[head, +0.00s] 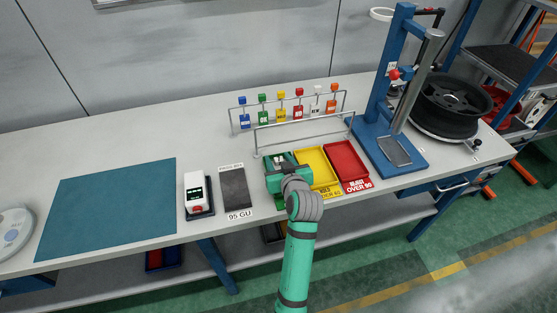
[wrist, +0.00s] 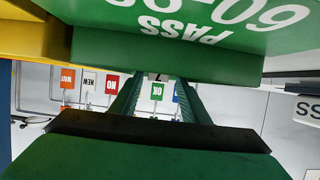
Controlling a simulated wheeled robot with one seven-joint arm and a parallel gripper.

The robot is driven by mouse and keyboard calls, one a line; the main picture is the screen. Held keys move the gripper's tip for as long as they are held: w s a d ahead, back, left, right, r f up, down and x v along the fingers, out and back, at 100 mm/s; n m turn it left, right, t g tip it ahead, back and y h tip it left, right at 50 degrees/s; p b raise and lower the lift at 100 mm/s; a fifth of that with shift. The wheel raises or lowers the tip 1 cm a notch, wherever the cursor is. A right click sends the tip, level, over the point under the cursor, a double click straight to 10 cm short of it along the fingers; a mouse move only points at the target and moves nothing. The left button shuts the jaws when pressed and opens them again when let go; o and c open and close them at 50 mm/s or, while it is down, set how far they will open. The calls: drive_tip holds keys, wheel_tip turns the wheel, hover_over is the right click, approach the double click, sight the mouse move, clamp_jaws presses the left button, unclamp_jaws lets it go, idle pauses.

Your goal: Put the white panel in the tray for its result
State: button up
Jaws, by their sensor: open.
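My gripper (head: 281,163) is open at the green tray, its fingers pointing toward the back of the bench. The wrist view shows the green tray wall (wrist: 200,62) with its upside-down "PASS" label, right at the open fingers (wrist: 157,85). The gripper hides most of this tray in the head view. A small pale piece with a dark mark (wrist: 158,77) shows between the fingertips; I cannot tell whether it is part of the white panel. No white panel is clearly visible. The yellow tray (head: 318,168) and the red "OVER 90" tray (head: 348,162) stand to the right and look empty.
A wire rack with several coloured tags (head: 281,108) stands behind the trays. A meter (head: 197,194) and a dark "95 GU" plate (head: 235,188) lie left. A teal mat (head: 110,208) is clear. A blue stand (head: 388,130) and a wheel (head: 450,103) are right.

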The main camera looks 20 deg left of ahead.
drive_tip(key=v, duration=1.2)
drive_tip(key=shift+d, duration=0.2)
drive_tip(key=shift+w, duration=0.1)
